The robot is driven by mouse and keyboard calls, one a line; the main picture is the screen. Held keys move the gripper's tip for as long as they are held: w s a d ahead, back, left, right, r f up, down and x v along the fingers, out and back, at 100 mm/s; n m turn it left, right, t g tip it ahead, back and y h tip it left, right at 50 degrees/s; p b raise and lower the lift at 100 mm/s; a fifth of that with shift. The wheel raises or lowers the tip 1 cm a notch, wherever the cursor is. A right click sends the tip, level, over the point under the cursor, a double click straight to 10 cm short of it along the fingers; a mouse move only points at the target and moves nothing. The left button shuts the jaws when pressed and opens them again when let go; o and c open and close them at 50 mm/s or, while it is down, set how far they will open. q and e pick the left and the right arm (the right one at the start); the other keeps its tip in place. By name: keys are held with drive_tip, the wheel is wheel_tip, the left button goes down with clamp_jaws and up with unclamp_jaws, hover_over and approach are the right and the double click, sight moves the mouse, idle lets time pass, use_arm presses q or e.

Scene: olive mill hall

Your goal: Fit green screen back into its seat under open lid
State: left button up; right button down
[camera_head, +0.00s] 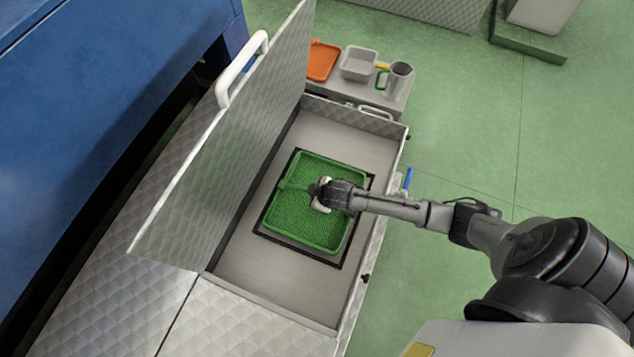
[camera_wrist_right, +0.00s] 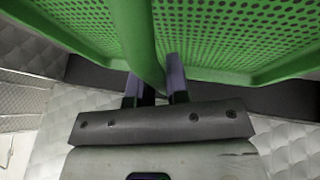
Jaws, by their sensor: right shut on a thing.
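The green screen (camera_head: 309,219) is a shallow perforated tray with a raised rim and a handle bar across it. In the head view it is over the dark-edged square seat (camera_head: 343,261) in the floor of the open box; I cannot tell whether it rests fully down. My right gripper (camera_head: 319,193) is shut on the screen's handle. The right wrist view shows its fingers (camera_wrist_right: 156,85) around the green bar, with the perforated screen (camera_wrist_right: 235,30) beyond. The quilted metal lid (camera_head: 225,150) stands open on the left, with a white handle. My left gripper is not in view.
A small shelf behind the box holds an orange tray (camera_head: 322,60), a grey bin (camera_head: 359,63) and a metal jug (camera_head: 398,77). A blue machine (camera_head: 110,90) stands at left. The green floor (camera_head: 480,130) on the right is mostly clear.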

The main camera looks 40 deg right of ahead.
drive_tip(key=shift+f, duration=0.35)
drive_tip(key=shift+f, duration=0.65)
drive_tip(key=shift+f, duration=0.2)
drive_tip(key=c, duration=1.1)
unclamp_jaws()
drive_tip(key=shift+w, duration=0.1)
drive_tip(key=shift+c, duration=0.2)
drive_tip(key=shift+o, duration=0.5)
drive_tip(key=shift+f, duration=0.15)
